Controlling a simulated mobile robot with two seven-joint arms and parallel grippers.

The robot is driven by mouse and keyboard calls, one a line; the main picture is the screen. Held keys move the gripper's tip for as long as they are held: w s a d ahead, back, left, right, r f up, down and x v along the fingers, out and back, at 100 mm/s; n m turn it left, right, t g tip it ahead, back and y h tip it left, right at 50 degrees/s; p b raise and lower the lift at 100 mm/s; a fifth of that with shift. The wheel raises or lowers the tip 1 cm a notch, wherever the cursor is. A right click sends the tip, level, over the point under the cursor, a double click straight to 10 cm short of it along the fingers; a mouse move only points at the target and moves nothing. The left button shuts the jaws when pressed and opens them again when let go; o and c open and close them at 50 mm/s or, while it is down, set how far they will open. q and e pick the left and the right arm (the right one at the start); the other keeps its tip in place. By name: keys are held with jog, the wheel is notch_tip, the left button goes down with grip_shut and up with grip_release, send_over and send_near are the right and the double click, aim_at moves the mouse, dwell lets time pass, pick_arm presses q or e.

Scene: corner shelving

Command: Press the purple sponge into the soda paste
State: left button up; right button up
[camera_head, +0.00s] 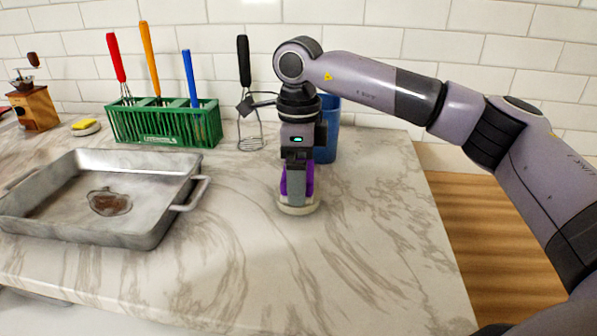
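The purple sponge (309,178) is held upright in my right gripper (297,190), with purple showing on both sides of the near finger. The sponge's lower end is at a small pale round dish (298,209) on the marble counter. The gripper points straight down over this dish. The soda paste cannot be made out, as the gripper and sponge cover the dish's inside. Whether the sponge touches the dish's contents cannot be told. My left gripper is not in view.
A metal roasting pan (150,237) with a brown stain (110,201) stands at left. Behind it are a green utensil rack (165,125), a yellow sponge (84,124) and a coffee grinder (35,108). A black-handled utensil (244,62) and blue cup (328,130) stand behind my gripper. The front-right counter is clear.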

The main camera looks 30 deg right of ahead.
jog(key=shift+f, duration=0.1)
notch_tip(320, 180, up, 7)
jog(key=p, duration=0.5)
jog(key=shift+p, duration=0.4)
dwell(0.6)
